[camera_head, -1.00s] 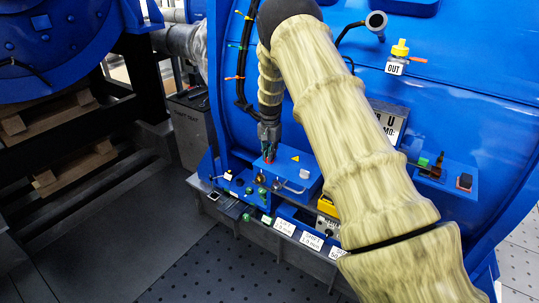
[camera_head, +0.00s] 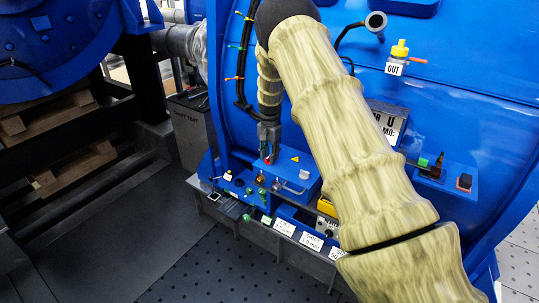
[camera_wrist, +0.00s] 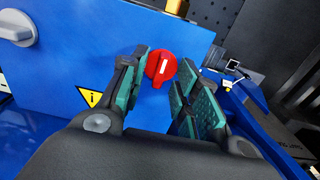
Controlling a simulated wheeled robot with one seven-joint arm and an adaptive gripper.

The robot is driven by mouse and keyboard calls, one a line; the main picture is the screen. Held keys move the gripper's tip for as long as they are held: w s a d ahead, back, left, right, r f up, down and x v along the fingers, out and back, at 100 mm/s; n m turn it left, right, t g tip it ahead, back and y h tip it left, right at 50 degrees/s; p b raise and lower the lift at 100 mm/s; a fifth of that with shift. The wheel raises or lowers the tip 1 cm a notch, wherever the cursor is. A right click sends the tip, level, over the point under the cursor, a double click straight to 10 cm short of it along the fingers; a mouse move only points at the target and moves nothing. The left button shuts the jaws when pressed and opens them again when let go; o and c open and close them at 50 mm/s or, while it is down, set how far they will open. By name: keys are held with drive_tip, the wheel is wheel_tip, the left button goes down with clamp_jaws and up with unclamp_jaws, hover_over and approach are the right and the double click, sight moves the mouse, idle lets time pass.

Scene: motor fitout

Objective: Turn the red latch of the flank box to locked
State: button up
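The red latch (camera_wrist: 161,66) is a round knob with a white line and a small pointed tab, on the face of the blue flank box (camera_wrist: 85,60). In the wrist view the white line runs nearly up and down. My gripper (camera_wrist: 163,85) is open, with its green-padded fingers on either side of the latch. The left finger is very close to the knob; I cannot tell whether it touches. In the head view my gripper (camera_head: 268,152) points down at the flank box (camera_head: 297,178), mostly hiding the latch.
A silver handle (camera_wrist: 17,28) and a yellow warning triangle (camera_wrist: 91,97) are on the box face. Small bottles and fittings stand on the ledge around the box in the head view.

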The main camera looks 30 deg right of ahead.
wheel_tip(320, 180, up, 12)
idle(0.7)
idle(0.4)
